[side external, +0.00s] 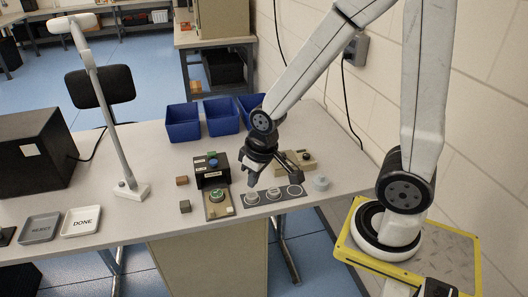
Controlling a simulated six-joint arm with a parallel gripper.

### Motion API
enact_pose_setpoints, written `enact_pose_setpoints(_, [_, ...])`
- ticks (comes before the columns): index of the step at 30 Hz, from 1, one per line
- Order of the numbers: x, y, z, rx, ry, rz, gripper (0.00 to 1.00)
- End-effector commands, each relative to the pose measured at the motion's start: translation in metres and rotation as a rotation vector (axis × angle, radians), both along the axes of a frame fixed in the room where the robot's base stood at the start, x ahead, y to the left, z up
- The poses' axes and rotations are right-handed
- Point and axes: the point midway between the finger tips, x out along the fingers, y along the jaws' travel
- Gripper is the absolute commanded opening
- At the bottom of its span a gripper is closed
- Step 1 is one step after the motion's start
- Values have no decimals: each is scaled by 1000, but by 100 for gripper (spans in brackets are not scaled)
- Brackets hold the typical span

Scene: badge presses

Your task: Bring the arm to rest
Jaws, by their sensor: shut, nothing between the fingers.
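My gripper (252,181) hangs over the table, pointing down, at the end of my white arm. It is shut and empty. It is just right of a black badge press (213,179) and above a dark strip (296,197) bearing a few round pale pieces. A tan plate with a green round part (217,196) sits in front of the black press. A tan device with a black knob (303,160) stands behind and right of my gripper, partly hidden by it. Whether the fingertips touch anything is too small to tell.
Blue bins (183,123) stand at the back. A grey REJECT tray (40,229) and a white DONE tray (81,221) lie at the left, near a lamp (130,190). Small blocks (185,206) and a grey round piece (320,183) lie nearby. A wall (480,150) is at the right.

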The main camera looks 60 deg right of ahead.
Motion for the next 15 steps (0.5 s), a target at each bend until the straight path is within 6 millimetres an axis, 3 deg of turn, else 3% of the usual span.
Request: enact_pose_setpoints(15, [67, -24, -38, 9, 84, -94, 0])
